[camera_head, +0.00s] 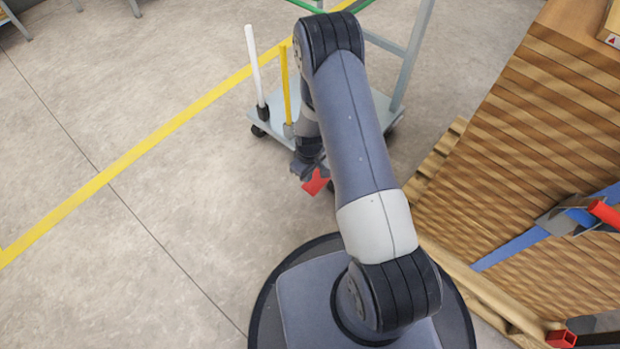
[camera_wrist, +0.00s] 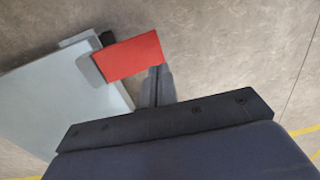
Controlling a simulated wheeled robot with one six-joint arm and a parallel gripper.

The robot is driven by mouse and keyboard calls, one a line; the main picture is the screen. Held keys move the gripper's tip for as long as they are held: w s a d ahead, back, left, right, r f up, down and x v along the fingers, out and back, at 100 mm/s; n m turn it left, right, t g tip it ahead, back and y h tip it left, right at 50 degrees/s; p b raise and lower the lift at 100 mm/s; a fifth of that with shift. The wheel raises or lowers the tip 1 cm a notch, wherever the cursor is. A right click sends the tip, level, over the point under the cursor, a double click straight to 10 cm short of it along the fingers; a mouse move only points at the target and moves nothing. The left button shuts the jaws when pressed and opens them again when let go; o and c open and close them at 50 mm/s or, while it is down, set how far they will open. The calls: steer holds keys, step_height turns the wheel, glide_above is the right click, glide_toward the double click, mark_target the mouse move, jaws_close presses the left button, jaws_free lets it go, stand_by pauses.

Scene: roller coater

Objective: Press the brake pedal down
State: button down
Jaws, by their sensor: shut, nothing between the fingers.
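The red brake pedal (camera_head: 315,183) shows low on the cart's near side in the head view, partly hidden by my gripper and arm. In the wrist view the pedal (camera_wrist: 132,55) is a flat red plate beside the corner of the cart's grey deck. My gripper (camera_head: 307,168) points down right by the pedal and is shut with nothing in it. In the wrist view my shut fingers (camera_wrist: 158,78) reach to the lower right edge of the pedal. I cannot tell whether they touch it.
The grey wheeled cart (camera_head: 270,116) has a white post (camera_head: 254,65) and a yellow post (camera_head: 286,85). A stack of wooden boards (camera_head: 530,130) with blue strapping stands at the right. The floor at the left is open, crossed by a yellow line (camera_head: 120,165).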

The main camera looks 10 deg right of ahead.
step_height(320, 180, up, 7)
steer(key=p, duration=0.2)
steer(key=shift+s+a, duration=0.25)
steer(key=shift+a, duration=0.15)
steer(key=shift+f, duration=0.2)
steer(key=b, duration=0.4)
glide_above(314, 185)
steer(key=s+a, duration=0.1)
steer(key=a, duration=0.1)
step_height(314, 185, down, 10)
steer(key=shift+r, duration=0.2)
steer(key=shift+w+d+r, duration=0.1)
steer(key=shift+w+d, duration=0.05)
steer(key=shift+d, duration=0.15)
steer(key=shift+w+d+g+y, duration=0.3)
steer(key=shift+d+g+y, duration=0.3)
steer(key=shift+d+g, duration=0.1)
steer(key=shift+w+d+g+y+p, duration=0.35)
steer(key=shift+w+g+y, duration=0.15)
steer(key=shift+y, duration=0.4)
steer(key=shift+w+r, duration=0.1)
steer(key=shift+r, duration=0.15)
steer(key=shift+p+v, duration=0.5)
steer(key=shift+v, duration=0.5)
